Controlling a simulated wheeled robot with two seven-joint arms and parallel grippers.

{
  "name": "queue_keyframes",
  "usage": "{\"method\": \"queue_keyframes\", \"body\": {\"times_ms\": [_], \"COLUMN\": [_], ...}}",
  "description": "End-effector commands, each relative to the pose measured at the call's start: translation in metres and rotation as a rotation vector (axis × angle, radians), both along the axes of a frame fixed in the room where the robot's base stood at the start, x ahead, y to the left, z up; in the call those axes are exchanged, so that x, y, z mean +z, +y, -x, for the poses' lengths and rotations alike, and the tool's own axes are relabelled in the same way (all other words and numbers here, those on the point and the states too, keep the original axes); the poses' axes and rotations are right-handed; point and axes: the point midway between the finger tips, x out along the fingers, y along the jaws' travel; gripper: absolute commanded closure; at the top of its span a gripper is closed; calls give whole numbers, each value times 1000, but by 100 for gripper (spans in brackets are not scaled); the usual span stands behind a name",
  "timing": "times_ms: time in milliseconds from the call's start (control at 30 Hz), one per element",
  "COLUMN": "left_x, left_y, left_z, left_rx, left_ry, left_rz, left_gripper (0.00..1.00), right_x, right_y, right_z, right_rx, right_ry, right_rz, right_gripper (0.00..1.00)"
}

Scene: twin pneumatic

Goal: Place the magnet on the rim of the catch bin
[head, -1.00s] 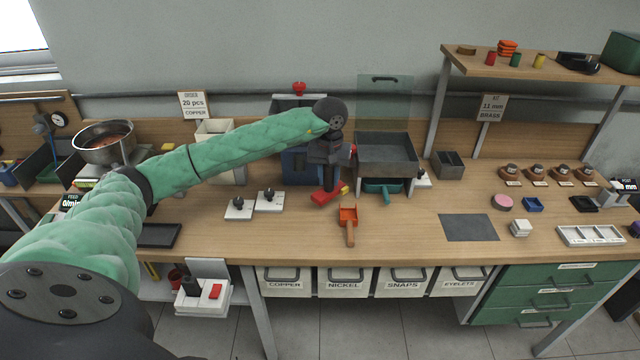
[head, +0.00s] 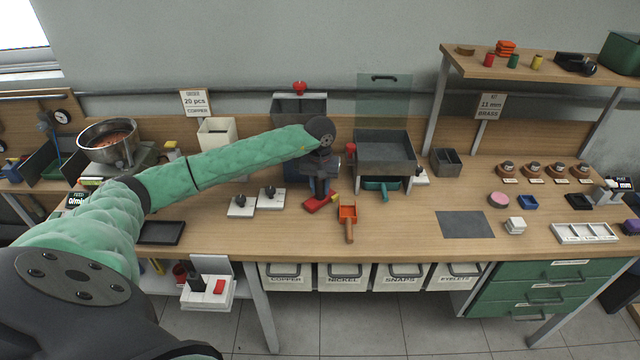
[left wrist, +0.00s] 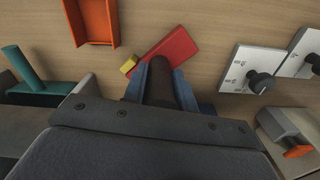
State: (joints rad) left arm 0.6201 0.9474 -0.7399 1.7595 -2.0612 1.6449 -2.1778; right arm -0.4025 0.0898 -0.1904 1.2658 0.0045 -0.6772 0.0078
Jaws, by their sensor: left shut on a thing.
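The magnet appears to be a red bar (head: 318,204) with a yellow end and a dark upright handle. It also shows in the left wrist view (left wrist: 176,50). My left gripper (head: 321,186) points down, its blue fingers (left wrist: 160,88) shut around the dark handle. The bar is at or just above the bench top; I cannot tell if it touches. Which container is the catch bin is unclear: a grey open tray (head: 385,150) stands to the right of the gripper, and a small grey box (head: 446,162) farther right. My right gripper is not in view.
An orange scoop (head: 347,216) lies just right of the magnet. Two white plates with black knobs (head: 241,205) lie to its left. A teal scoop (head: 381,187) sits under the grey tray.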

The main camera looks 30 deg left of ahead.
Motion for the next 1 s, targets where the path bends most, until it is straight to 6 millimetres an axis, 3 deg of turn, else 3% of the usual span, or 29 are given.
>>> {"method": "queue_keyframes", "body": {"times_ms": [533,567,633,1000], "left_x": [-2,-2,-2,-1], "left_y": [0,0,0,0], "left_z": [-1,0,0,0], "left_rx": [0,0,0,0], "left_ry": [-2,-1,-1,0], "left_rz": [0,1,1,1], "left_gripper": [100,67,53,51], "right_x": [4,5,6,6], "right_y": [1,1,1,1], "right_z": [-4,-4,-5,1], "right_rx": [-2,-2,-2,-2], "right_ry": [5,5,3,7], "right_rz": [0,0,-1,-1], "right_gripper": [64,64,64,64]}}
